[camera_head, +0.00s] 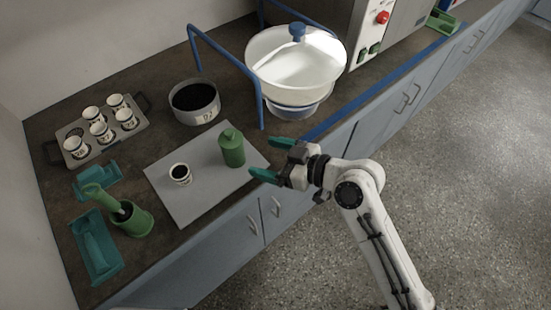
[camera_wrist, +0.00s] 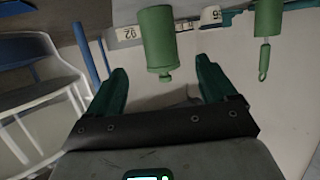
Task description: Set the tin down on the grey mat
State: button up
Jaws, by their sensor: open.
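The green tin (camera_head: 232,150), a cylinder with a small knob on top, stands upright on the right part of the grey mat (camera_head: 210,200). My gripper (camera_head: 266,160) is open and empty, with teal fingers, just right of the tin near the counter's front edge. In the wrist view the tin (camera_wrist: 157,38) appears upside down, ahead of the open fingers (camera_wrist: 160,66) and roughly centred between them. The fingers look apart from it. The tin's far side is hidden.
A small white cup (camera_head: 180,173) with dark contents stands on the mat's left part. Behind are a steel pan (camera_head: 195,103) and a blue-railed shaker bowl (camera_head: 296,65). A tray of white cups (camera_head: 140,133), teal holders (camera_head: 95,247) and a green mortar (camera_head: 132,219) are left.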

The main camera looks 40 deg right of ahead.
jog(key=shift+v, duration=0.8)
jog(key=s+d+f+m+g+h, duration=0.1)
jog(key=s+f+m+g+h, duration=0.1)
jog(key=s+f+g, duration=0.4)
jog(key=s+d+f+m+g+h, duration=0.2)
jog(key=s+f+g, duration=0.4)
jog(key=s, duration=0.7)
jog(key=shift+d+f+m+h, duration=0.25)
jog(key=shift+m+h, duration=0.25)
jog(key=shift+h, duration=0.5)
